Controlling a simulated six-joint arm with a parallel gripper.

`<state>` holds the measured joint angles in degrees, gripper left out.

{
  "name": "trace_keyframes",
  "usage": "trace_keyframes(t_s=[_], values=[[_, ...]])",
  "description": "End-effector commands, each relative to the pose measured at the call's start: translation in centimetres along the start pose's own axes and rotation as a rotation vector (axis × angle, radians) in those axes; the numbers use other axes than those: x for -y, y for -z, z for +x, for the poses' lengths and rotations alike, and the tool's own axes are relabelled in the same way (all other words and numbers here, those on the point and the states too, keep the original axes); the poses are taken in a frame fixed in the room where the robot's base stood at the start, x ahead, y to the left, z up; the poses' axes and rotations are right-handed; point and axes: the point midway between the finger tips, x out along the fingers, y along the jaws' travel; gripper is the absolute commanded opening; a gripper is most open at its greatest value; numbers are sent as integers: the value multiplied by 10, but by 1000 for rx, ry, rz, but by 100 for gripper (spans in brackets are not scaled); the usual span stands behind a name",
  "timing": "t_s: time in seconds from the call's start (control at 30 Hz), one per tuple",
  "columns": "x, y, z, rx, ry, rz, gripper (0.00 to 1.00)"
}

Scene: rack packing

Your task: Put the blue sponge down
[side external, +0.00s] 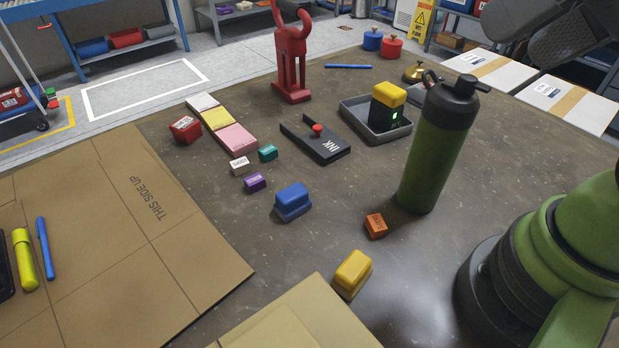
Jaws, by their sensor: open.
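The blue sponge (291,197), a small block with a darker blue lower layer, rests flat on the dark table near the middle of the side external view. Nothing is touching it. My gripper (523,44) shows only in part at the top right corner, as dark grey fingers cut off by the frame edge. It is open, high above the table and well away from the blue sponge. No object shows between its fingers.
A yellow sponge (353,271) and an orange block (376,225) lie to the right of the blue sponge. A tall green bottle (437,150) stands beyond them. Cardboard (150,220) covers the left.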

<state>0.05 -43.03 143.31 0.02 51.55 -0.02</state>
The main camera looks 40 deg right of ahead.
Motion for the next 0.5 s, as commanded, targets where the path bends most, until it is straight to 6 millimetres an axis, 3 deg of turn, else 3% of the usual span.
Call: trace_keyframes(t_s=[0.13,0.23,0.5], values=[[5,4,6,6,15,-57,85],[17,15,23,7,48,-204,85],[67,34,111,-60,95,-847,85]])
